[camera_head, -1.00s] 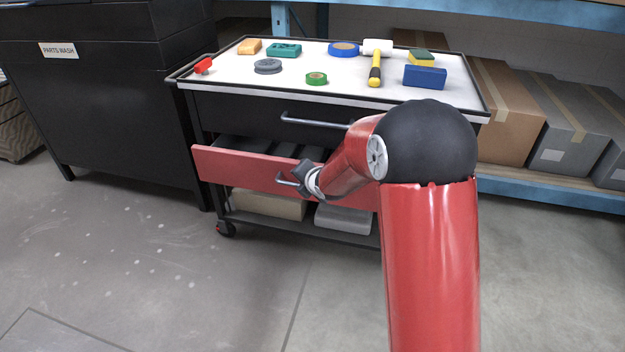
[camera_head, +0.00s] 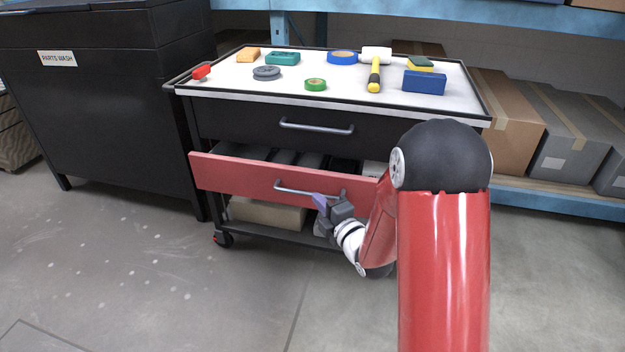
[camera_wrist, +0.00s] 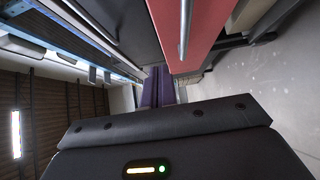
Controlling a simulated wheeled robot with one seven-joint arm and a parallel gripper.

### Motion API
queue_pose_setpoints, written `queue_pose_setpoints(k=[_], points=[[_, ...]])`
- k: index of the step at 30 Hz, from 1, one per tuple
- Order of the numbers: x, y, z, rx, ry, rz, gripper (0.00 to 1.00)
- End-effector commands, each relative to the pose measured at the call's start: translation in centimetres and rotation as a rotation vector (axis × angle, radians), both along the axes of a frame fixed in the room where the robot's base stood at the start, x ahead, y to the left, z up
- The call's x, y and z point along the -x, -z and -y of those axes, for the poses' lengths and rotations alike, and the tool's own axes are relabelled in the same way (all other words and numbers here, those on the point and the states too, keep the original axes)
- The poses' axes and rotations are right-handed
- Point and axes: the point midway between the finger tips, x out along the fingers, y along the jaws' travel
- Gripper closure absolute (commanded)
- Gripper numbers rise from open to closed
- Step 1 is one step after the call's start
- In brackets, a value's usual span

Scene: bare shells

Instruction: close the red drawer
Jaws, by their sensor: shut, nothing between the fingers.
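The red drawer (camera_head: 240,174) of the cart is pulled out, and dark dividers and contents show inside behind its red front. Its metal bar handle (camera_head: 290,190) runs across the front; the handle (camera_wrist: 186,28) and the red front (camera_wrist: 208,22) also show in the wrist view. My gripper (camera_head: 320,202) is at the right part of the handle, in front of the drawer, with its purple fingertips by the bar. In the wrist view the fingers (camera_wrist: 158,88) are together with nothing between them. I cannot tell whether they touch the handle or the front.
A closed black drawer (camera_head: 240,118) with its own handle is above. The cart's white top (camera_head: 215,83) bears a mallet (camera_head: 375,72), tape rolls and blocks. A black parts-wash cabinet (camera_head: 110,110) stands left, shelving with boxes (camera_head: 505,120) right. Floor in front is clear.

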Motion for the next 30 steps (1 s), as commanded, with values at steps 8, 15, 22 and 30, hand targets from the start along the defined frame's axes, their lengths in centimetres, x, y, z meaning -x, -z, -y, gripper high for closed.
queue_pose_setpoints(k=[8,15,22,30], points=[[-5.4,-0.1,-2.8,0.0,-0.001,0.0,1.0],[-8.4,-0.1,-1.6,0.002,0.002,0.001,1.0],[-9.1,0.0,-1.4,0.002,0.001,0.0,1.0],[-9.2,0.1,-1.3,0.003,0.001,0.001,1.0]])
